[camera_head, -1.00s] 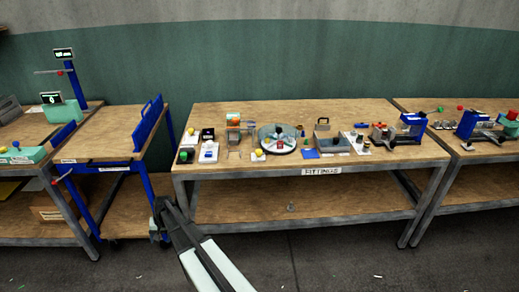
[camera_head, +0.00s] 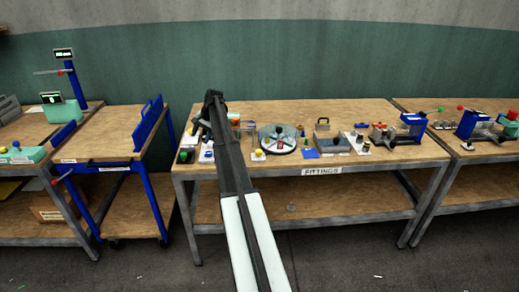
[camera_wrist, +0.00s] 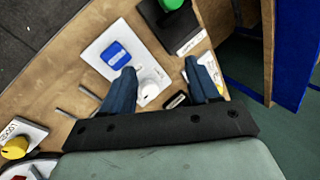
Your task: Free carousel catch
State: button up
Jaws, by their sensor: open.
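The carousel (camera_head: 278,138) is a round clear-topped disc with coloured pieces on it, left of the middle of the fittings bench. Only its edge (camera_wrist: 25,170) shows at the lower left of the wrist view. A yellow knob on a white labelled plate (camera_head: 258,154) sits just in front of it, also in the wrist view (camera_wrist: 14,148). Which part is the catch I cannot tell. My gripper (camera_wrist: 160,70) is open and empty, its blue fingers above a white plate (camera_wrist: 97,47) with a blue button and a white knob. In the head view my arm hides part of that area.
A black plate with a green button (camera_wrist: 178,22) lies beyond the fingers. A grey box (camera_head: 331,146) and a blue-framed press (camera_head: 413,122) stand right of the carousel. The blue-framed cart (camera_head: 110,130) stands left across a gap. The bench's front strip is mostly clear.

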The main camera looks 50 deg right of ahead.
jog(key=s+d+r+m+g, duration=0.2)
jog(key=s+d+r, duration=0.1)
jog(key=s+d, duration=0.85)
jog(key=m+g+y, duration=0.2)
send_near(259, 151)
jog(key=x, duration=0.8)
jog(key=shift+w+f, duration=0.15)
jog(key=shift+f, duration=0.15)
jog(key=c, duration=1)
jog(key=shift+w+n+g, duration=0.1)
jog(key=shift+n+g, duration=0.7)
jog(key=shift+n, duration=1.3)
jog(key=shift+c, duration=0.2)
